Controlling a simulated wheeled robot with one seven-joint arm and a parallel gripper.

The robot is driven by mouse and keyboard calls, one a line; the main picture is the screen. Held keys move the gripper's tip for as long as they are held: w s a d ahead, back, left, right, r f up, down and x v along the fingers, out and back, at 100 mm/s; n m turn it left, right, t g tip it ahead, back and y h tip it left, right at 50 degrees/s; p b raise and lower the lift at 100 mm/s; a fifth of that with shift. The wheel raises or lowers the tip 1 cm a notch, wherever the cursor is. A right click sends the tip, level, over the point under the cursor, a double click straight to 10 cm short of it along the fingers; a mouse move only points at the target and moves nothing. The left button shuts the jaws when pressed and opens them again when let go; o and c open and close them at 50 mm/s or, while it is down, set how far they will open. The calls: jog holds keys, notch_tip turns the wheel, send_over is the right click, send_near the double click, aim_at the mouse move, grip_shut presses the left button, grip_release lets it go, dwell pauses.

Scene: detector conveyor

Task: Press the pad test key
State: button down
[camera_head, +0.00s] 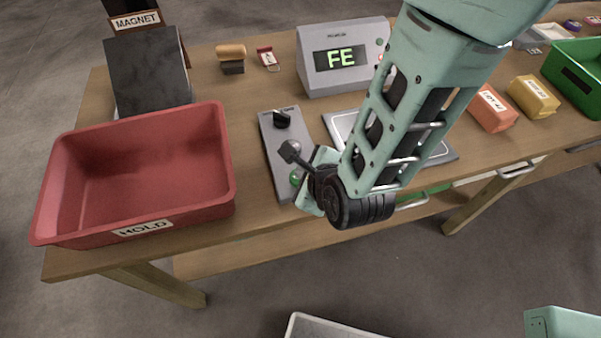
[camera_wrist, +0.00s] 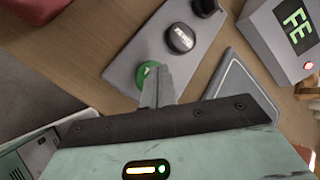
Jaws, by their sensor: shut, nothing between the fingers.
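A grey control panel (camera_head: 272,150) lies on the table and carries a black knob (camera_head: 282,119), a dark round key with a small white label (camera_wrist: 180,38) and a green button (camera_wrist: 148,73). The label is too small to read surely. The flat grey pad with a pale outline (camera_head: 339,122) lies right of the panel, partly behind my arm. My gripper (camera_head: 288,150) is shut and empty over the panel. In the wrist view its fingertips (camera_wrist: 156,70) overlap the edge of the green button; I cannot tell whether they touch it.
A red HOLD bin (camera_head: 70,205) stands left of the panel. A grey display box reading FE (camera_head: 345,82) stands behind.

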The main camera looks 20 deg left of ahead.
jog(key=shift+r, duration=0.7)
jog(key=shift+r+p, duration=1.8)
jog(key=shift+r, duration=0.7)
jog(key=shift+d+r, duration=0.1)
jog(key=shift+r, duration=0.1)
jog(key=s+d+r+n+g+h, duration=0.2)
jog(key=s+d+r+n, duration=0.1)
jog(key=d+r+n, duration=0.2)
jog(key=s+d+r+n+g+h+b, duration=0.1)
jog(key=s+d+r+n, duration=0.3)
jog(key=d+n, duration=0.6)
jog(key=s+d+r+n+g+h, duration=0.2)
jog(key=d+r+n, duration=0.3)
jog(key=d+n, duration=0.3)
jog(key=s+n+g, duration=0.1)
jog(key=n, duration=0.2)
jog(key=shift+s+d+r+g+h, duration=0.25)
jog(key=shift+s+r+g+h, duration=0.05)
jog(key=shift+r+g, duration=0.1)
